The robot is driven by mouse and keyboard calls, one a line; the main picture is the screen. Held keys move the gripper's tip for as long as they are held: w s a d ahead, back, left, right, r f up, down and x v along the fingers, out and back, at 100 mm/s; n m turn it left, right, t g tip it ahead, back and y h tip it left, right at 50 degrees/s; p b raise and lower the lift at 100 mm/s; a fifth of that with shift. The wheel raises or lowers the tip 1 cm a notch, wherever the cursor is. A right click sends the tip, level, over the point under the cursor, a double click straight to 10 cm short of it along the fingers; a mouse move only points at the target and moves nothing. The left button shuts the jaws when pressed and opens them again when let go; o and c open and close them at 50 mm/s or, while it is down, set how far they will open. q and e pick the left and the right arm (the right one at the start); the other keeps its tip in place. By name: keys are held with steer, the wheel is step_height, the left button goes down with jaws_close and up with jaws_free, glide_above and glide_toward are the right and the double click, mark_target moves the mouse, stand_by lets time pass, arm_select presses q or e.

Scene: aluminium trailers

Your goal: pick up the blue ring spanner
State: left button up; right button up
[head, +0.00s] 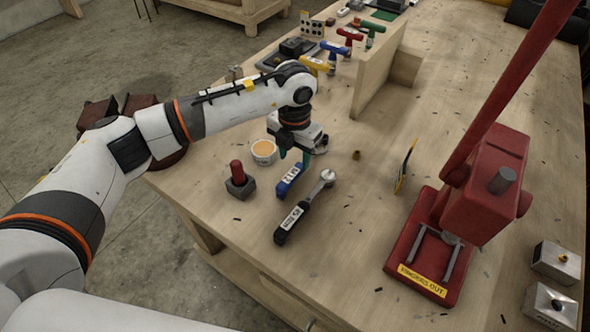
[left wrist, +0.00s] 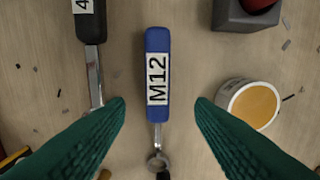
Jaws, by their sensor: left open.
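The blue ring spanner (head: 289,180) lies on the wooden bench, its handle labelled M12. In the left wrist view the blue spanner (left wrist: 157,75) lies upright in the picture, its ring end toward the bottom edge. My left gripper (head: 294,157) is over the ring-end side of it in the head view. In the left wrist view its green fingers (left wrist: 160,105) are open on either side of the spanner, with clear space to each side. Nothing is between them but the spanner below. The gripper partly hides the spanner's ring end in the head view. My right gripper is not in view.
A black-handled spanner (head: 304,207) lies close beside the blue one. A round tub (head: 264,152) and a red-topped grey block (head: 239,181) stand on the other side. A red press (head: 450,220) stands right. A wooden upright panel (head: 379,72) is farther back.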

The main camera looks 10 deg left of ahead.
mark_target(295, 170)
arm_select(q)
steer(key=shift+f, duration=0.6)
steer(key=f, duration=0.1)
steer(key=f+p, duration=0.1)
steer(key=f, duration=0.1)
steer(key=f+p, duration=0.1)
steer(key=shift+s+f, duration=0.2)
steer(key=shift+s, duration=0.05)
steer(key=shift+f, duration=0.15)
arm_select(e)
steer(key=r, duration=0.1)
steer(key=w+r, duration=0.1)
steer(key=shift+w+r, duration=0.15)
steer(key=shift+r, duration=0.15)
arm_select(q)
steer(key=shift+w, duration=0.1)
jaws_close()
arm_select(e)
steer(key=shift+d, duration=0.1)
